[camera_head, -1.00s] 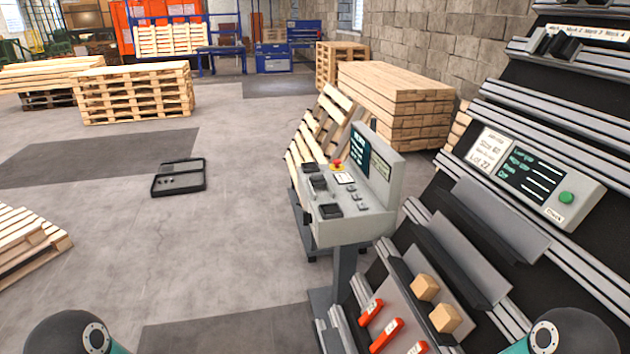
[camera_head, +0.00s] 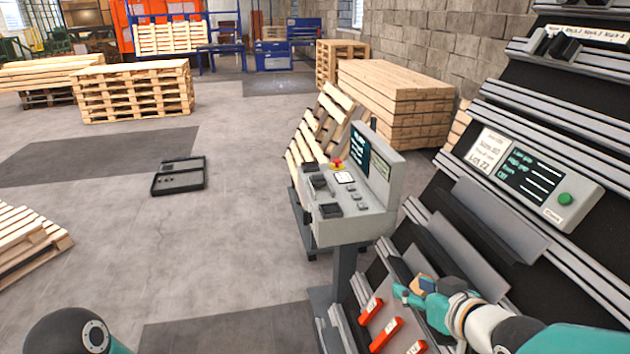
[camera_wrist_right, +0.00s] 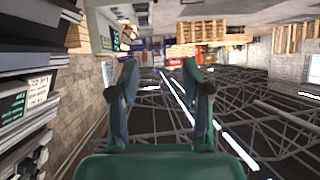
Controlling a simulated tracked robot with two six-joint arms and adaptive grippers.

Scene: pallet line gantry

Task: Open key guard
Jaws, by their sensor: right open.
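The grey control console (camera_head: 345,222) stands on a post in the middle of the head view. Its sloped top bears a red stop knob (camera_head: 337,165), small buttons and dark raised covers (camera_head: 330,210); I cannot tell which is the key guard. My left gripper is out of view; only part of my left arm shows.
A slanted rack on the right bears metal rails, red-handled items (camera_head: 385,335) and a grey panel with a green button (camera_head: 566,198). A leaning pallet (camera_head: 318,130) stands behind the console. A dark flat frame (camera_head: 179,177) lies on the open floor to the left.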

